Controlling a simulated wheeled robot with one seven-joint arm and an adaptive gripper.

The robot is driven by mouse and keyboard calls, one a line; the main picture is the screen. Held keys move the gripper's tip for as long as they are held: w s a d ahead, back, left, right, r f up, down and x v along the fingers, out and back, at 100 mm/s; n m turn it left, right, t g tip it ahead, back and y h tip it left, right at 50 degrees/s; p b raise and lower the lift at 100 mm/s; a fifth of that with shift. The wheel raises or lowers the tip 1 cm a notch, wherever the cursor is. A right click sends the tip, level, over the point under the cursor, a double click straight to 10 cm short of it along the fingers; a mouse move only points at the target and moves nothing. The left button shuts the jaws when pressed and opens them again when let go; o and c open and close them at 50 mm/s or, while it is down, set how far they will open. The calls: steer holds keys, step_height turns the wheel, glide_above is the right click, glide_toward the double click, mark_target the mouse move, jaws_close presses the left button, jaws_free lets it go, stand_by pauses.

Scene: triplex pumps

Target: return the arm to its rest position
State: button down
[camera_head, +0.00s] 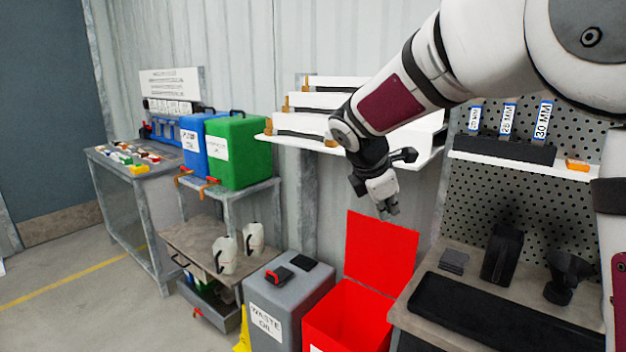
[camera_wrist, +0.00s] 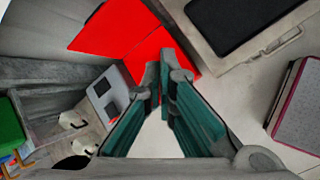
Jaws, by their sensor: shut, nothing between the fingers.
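My gripper (camera_head: 388,208) hangs at the end of my white arm in the head view, pointing down above the open red bin (camera_head: 345,318). In the wrist view my gripper (camera_wrist: 163,85) shows its two fingers with the tips together and nothing between them. The red bin's raised lid (camera_head: 380,250) stands behind and below the fingertips, and the gripper appears apart from it. The red bin also shows beyond the fingers in the wrist view (camera_wrist: 150,55).
A grey waste oil bin (camera_head: 285,300) stands left of the red bin. A workbench (camera_head: 420,318) with a black mat is at right, below a pegboard shelf (camera_head: 520,165). White shelves (camera_head: 290,143) are behind my arm. Green (camera_head: 240,150) and blue containers stand left. Floor at lower left is clear.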

steer(key=s+d+r+m+y+p, duration=0.1)
steer(key=s+d+r+m, duration=0.15)
steer(key=s, duration=0.45)
steer(key=s+d+r+m+g+p, duration=0.1)
steer(key=s+r+m, duration=0.1)
steer(key=s+m, duration=0.35)
steer(key=s+d+r+m+y+p, duration=0.1)
steer(key=s+d+r+m, duration=0.15)
steer(key=s, duration=0.55)
steer(key=s+a+m+y+p, duration=0.1)
steer(key=s+m, duration=0.4)
steer(key=s, duration=0.5)
steer(key=s+a+f+m+y+p, duration=0.1)
steer(key=s+m+p, duration=0.1)
steer(key=s+m, duration=0.3)
steer(key=s, duration=0.4)
steer(key=shift+s+f+y, duration=0.3)
steer(key=shift+s, duration=0.1)
